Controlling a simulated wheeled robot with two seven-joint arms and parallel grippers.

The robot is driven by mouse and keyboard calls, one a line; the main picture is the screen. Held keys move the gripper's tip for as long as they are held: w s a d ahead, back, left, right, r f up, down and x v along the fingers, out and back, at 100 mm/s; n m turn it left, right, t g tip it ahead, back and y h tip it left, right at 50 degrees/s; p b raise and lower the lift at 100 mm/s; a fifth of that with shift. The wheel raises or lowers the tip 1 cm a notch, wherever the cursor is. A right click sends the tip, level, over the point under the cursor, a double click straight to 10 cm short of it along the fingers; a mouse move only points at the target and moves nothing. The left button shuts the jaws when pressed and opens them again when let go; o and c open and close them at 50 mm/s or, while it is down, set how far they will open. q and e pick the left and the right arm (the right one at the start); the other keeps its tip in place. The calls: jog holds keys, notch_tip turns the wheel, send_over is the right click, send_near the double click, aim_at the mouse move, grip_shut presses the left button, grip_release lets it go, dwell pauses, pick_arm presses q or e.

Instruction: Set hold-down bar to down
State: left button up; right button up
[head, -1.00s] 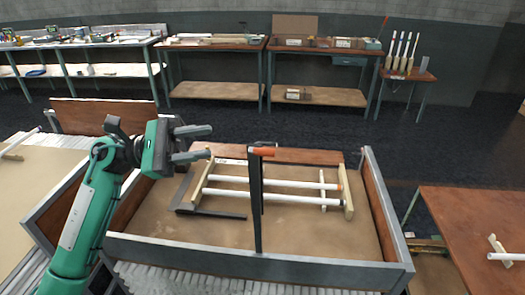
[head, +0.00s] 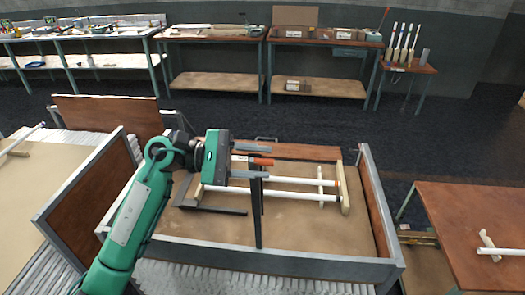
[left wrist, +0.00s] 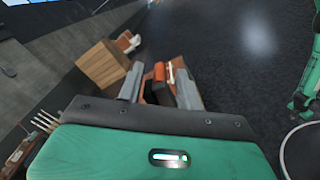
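The hold-down bar is a dark upright post (head: 258,215) with an orange grip (head: 262,161) at its top, standing at the near side of the crate. The orange grip also shows in the left wrist view (left wrist: 159,72). My left gripper (head: 252,167) is at the top of the post. Its two grey fingers are apart, and in the left wrist view (left wrist: 158,88) the orange grip appears between them with gaps on both sides. I cannot tell whether either finger touches it. A finger hides part of the post's top. My right gripper is not in view.
The crate's grey rim (head: 260,261) surrounds a wooden frame with white glass tubes (head: 290,195) and a dark angled bracket (head: 215,210). A table (head: 465,215) stands at the right. Benches (head: 215,35) line the back, with open floor before them.

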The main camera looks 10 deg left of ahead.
pick_arm(q)
jog(key=shift+d, duration=0.7)
grip_shut()
jog(key=shift+w, duration=0.15)
